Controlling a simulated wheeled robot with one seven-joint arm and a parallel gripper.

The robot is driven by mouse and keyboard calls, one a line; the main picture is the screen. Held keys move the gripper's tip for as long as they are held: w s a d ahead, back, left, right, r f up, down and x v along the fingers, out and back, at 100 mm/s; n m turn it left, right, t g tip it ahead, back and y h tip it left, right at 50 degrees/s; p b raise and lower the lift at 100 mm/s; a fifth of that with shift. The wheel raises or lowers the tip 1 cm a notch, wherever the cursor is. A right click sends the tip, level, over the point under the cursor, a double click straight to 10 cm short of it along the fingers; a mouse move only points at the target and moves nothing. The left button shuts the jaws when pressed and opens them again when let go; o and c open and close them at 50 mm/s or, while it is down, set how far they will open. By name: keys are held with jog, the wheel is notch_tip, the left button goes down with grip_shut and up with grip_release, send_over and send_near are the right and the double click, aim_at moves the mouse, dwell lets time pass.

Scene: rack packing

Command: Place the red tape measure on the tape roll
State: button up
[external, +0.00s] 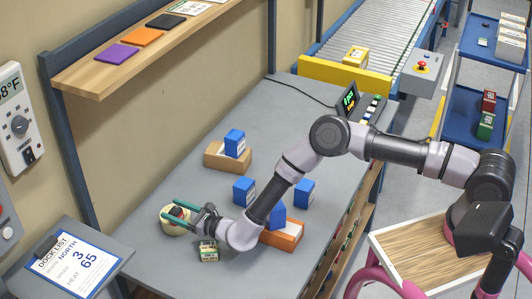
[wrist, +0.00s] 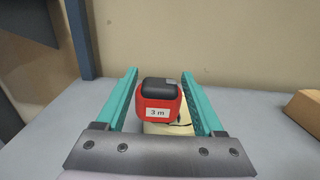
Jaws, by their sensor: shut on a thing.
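The red tape measure (wrist: 160,104), with a dark top and a "3 m" label, is between the two green fingers of my gripper (wrist: 160,76) in the wrist view. My gripper (external: 172,209) is shut on it at the left end of the grey table in the external view. The pale tape roll (external: 170,229) is directly below the tape measure. It also shows under the tape measure in the wrist view (wrist: 168,130). The tape measure mostly hides the roll's top, and I cannot tell whether the two touch.
A small green labelled box (external: 208,251) stands close to the right of my gripper. Blue boxes (external: 244,190) stand farther right. A cardboard box (external: 228,157) is toward the back wall, and an orange box (external: 283,236) lies under my forearm.

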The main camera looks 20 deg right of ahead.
jog(key=o, duration=1.6)
jog(key=shift+f, duration=0.15)
jog(key=shift+c, duration=0.2)
jog(key=shift+r, duration=0.2)
jog(key=v, duration=1.2)
